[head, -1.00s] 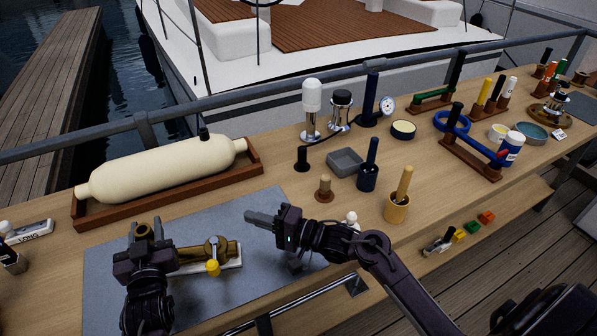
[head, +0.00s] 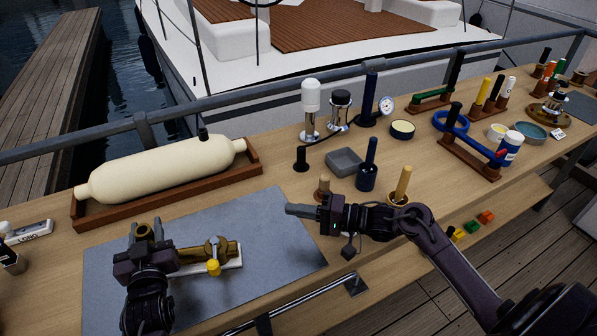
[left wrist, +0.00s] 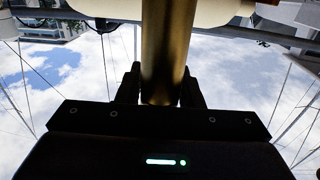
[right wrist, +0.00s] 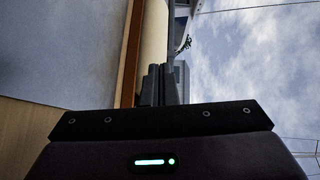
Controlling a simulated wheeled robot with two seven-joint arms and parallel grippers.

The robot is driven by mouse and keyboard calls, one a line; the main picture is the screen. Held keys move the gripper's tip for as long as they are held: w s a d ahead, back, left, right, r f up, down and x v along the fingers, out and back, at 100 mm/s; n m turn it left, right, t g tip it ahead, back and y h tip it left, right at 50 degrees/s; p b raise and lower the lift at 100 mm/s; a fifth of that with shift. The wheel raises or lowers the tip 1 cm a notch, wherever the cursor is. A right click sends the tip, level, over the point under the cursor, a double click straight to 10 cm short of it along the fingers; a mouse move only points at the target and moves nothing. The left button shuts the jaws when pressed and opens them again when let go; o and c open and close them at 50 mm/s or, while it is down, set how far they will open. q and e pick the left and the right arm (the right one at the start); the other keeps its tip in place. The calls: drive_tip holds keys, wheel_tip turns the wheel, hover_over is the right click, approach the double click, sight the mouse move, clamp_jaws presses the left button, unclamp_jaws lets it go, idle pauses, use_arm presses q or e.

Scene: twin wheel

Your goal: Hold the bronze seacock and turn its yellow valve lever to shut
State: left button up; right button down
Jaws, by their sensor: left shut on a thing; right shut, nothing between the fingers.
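The bronze seacock (head: 188,256) lies on a white base plate on the grey mat, left of centre in the head view. Its yellow lever end (head: 213,268) shows at the near right side of its body. My left gripper (head: 143,240) is shut on the seacock's left end; the bronze pipe (left wrist: 166,50) stands between its fingers in the left wrist view. My right gripper (head: 292,209) is shut and empty above the right part of the mat, apart from the seacock. Its closed fingers (right wrist: 158,86) show in the right wrist view.
The grey mat (head: 275,265) is clear right of the seacock. A cream cylinder (head: 165,168) lies in a wooden cradle behind. A grey tray (head: 344,162), a dark blue pot (head: 367,178) and a wooden pot with a handle (head: 401,188) stand near my right arm.

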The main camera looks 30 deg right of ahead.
use_arm(q)
drive_tip(key=shift+w, duration=0.1)
use_arm(e)
drive_tip(key=w+d+r+n+t+h, duration=0.1)
drive_tip(key=w+d+r+n+h, duration=0.1)
drive_tip(key=w+d+r+n, duration=0.2)
drive_tip(key=w+d, duration=0.1)
drive_tip(key=w, duration=0.2)
drive_tip(key=shift+t+h, duration=0.3)
use_arm(q)
drive_tip(key=o, duration=1)
drive_tip(key=shift+a, duration=0.1)
drive_tip(key=shift+o, duration=0.2)
use_arm(e)
drive_tip(key=shift+a, duration=0.1)
use_arm(q)
drive_tip(key=s+a, duration=0.1)
drive_tip(key=s, duration=1.1)
